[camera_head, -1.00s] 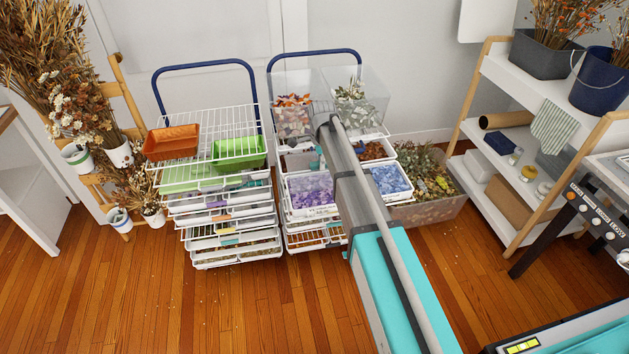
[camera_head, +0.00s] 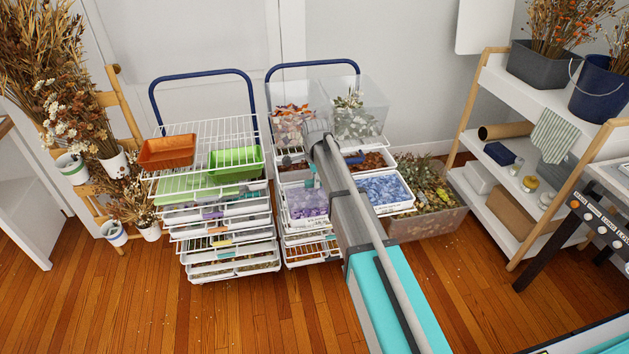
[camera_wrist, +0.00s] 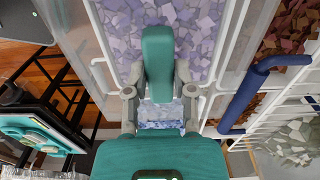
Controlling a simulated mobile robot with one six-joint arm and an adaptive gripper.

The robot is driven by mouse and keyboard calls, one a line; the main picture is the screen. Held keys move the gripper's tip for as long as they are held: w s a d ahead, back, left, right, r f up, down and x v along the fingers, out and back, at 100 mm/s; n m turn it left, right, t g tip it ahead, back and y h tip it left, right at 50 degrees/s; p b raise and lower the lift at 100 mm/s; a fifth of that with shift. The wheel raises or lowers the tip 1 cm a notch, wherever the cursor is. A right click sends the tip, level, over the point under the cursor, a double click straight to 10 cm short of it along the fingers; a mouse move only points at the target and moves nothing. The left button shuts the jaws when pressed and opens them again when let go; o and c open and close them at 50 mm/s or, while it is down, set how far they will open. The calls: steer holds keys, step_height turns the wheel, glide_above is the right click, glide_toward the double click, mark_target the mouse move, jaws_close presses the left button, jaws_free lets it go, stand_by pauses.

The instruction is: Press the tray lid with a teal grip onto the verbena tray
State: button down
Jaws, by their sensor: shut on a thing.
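My gripper (camera_wrist: 158,88) is shut on an upright teal grip (camera_wrist: 158,58), one finger on each side of it. The lid under this grip is hard to make out; a clear pane seems to lie between the grip and a bed of purple petals (camera_wrist: 205,40). The purple petals fill a white tray (camera_head: 305,204) on the right trolley. In the head view my arm hides part of that tray, and a bit of teal (camera_head: 315,172) shows beside the arm end, over the tray's back edge. I cannot tell whether the lid touches the tray, and no verbena label is readable.
A blue-petal tray (camera_head: 383,190) sits to the right. Clear bins (camera_head: 358,112) stand behind, under a blue trolley handle (camera_head: 315,66). The left trolley carries an orange tray (camera_head: 167,152) and a green tray (camera_head: 236,164). A crate of dried flowers (camera_head: 430,222) is on the floor. Front floor is open.

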mark_target(316, 192)
steer(key=shift+w+f+b, duration=0.1)
steer(key=shift+f+b, duration=1.75)
steer(key=shift+f, duration=0.15)
steer(key=shift+f+b, duration=0.95)
steer(key=shift+f, duration=0.05)
stand_by(0.6)
steer(key=shift+c, duration=1.9)
jaws_free()
steer(key=shift+r, duration=0.1)
